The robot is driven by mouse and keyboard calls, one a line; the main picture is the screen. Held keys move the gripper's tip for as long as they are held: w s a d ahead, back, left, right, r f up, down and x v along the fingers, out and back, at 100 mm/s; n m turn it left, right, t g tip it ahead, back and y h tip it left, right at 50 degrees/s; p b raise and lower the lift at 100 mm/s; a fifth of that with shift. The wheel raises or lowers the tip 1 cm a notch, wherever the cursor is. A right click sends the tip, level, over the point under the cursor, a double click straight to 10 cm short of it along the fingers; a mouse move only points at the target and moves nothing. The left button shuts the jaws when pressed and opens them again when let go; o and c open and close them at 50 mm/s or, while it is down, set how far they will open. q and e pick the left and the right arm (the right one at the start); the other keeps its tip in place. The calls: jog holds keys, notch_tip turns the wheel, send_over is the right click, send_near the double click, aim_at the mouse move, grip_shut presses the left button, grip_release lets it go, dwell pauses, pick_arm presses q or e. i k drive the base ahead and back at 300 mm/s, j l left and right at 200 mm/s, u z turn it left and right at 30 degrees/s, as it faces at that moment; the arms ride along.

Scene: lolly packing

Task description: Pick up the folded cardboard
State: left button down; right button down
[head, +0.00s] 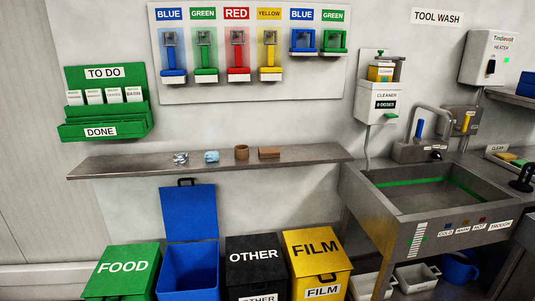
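The folded cardboard (269,152) is a small flat brown piece. It lies on the grey wall shelf (110,166), at the right end of a short row of small items. Neither of my grippers shows in the head view.
Left of the cardboard on the shelf are a brown cup-like roll (242,152), a light blue crumpled piece (212,156) and a silver crumpled piece (181,158). Below stand bins: green FOOD (124,267), open blue (188,270), black OTHER (256,257), yellow FILM (317,250). A sink (395,210) stands right.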

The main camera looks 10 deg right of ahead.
aim_at(266, 152)
jog(key=i+l+z, duration=0.5)
jog(key=i+l, duration=0.15)
jog(key=i+l+z, duration=0.25)
jog(key=i, duration=0.25)
jog(key=i+z, duration=0.3)
jog(key=i+l, duration=0.05)
jog(key=i, duration=0.05)
